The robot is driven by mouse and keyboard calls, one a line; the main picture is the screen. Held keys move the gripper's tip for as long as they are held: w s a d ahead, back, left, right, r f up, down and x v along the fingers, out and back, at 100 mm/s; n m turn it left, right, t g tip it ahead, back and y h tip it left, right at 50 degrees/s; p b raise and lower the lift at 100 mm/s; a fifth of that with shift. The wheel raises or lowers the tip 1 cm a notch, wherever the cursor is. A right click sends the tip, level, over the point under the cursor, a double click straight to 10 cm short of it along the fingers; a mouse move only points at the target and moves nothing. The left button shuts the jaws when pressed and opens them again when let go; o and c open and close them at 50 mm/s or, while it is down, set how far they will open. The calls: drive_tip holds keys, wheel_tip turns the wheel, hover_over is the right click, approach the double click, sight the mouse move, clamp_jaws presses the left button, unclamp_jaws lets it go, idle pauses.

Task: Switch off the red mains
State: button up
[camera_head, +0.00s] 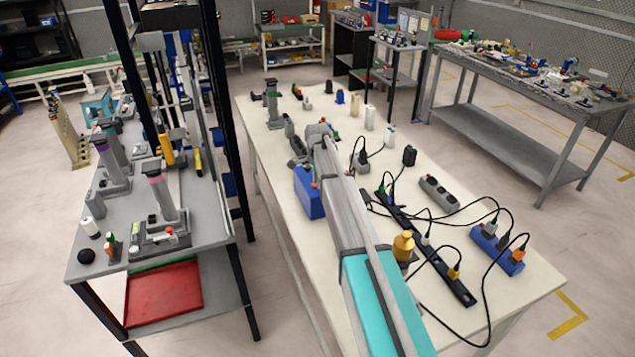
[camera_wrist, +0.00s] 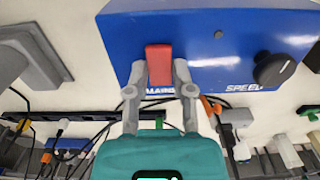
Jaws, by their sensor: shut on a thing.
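The red mains switch (camera_wrist: 159,65) is a small upright red block on the front of a blue box (camera_wrist: 215,55). "MAINS" is printed under it, partly hidden by my fingers. My gripper (camera_wrist: 159,76) has its two grey fingertips on either side of the switch, shut on it. Whether the switch is on or off I cannot tell. In the head view the blue box (camera_head: 307,196) stands at the left edge of the white table, partly behind my arm.
A black knob (camera_wrist: 273,70) labelled "SPEED" is right of the switch. On the white table (camera_head: 455,285), a black power strip (camera_head: 430,250), a blue socket block (camera_head: 497,247) and loose cables lie right of my arm. A grey table with several stands (camera_head: 170,205) is at left.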

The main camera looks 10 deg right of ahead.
clamp_jaws()
drive_tip(key=shift+d+y, duration=0.1)
drive_tip(key=shift+y, duration=0.2)
drive_tip(key=shift+d+y, duration=0.1)
drive_tip(key=shift+y, duration=0.5)
drive_tip(key=o, duration=0.8)
unclamp_jaws()
drive_tip(key=shift+o, duration=0.2)
drive_tip(key=shift+h, duration=0.5)
